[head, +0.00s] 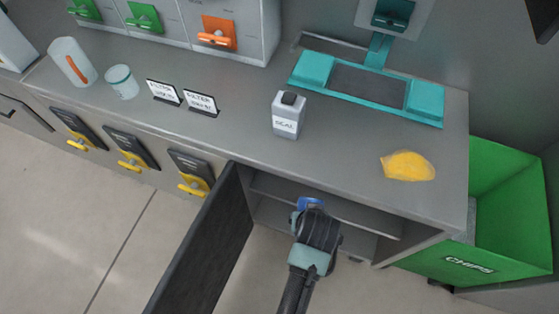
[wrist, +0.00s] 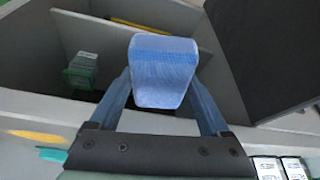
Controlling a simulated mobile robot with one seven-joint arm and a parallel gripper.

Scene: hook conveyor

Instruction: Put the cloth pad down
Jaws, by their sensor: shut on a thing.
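The blue cloth pad (wrist: 163,72) is clamped between the two fingers of my gripper (wrist: 162,85) in the wrist view. In the head view only a small blue part of the pad (head: 311,203) shows beyond my gripper (head: 309,208). The gripper is at the open front of the cabinet (head: 385,219) under the counter. The pad appears clear of the shelf, but its exact depth is hard to tell.
The dark cabinet door (head: 203,250) stands open on the left. Inside is a green-and-grey object (wrist: 81,69). On the counter are a SEAL bottle (head: 288,117) and a flat yellow patch (head: 407,165). A green CHIPS bin (head: 500,259) stands at the right.

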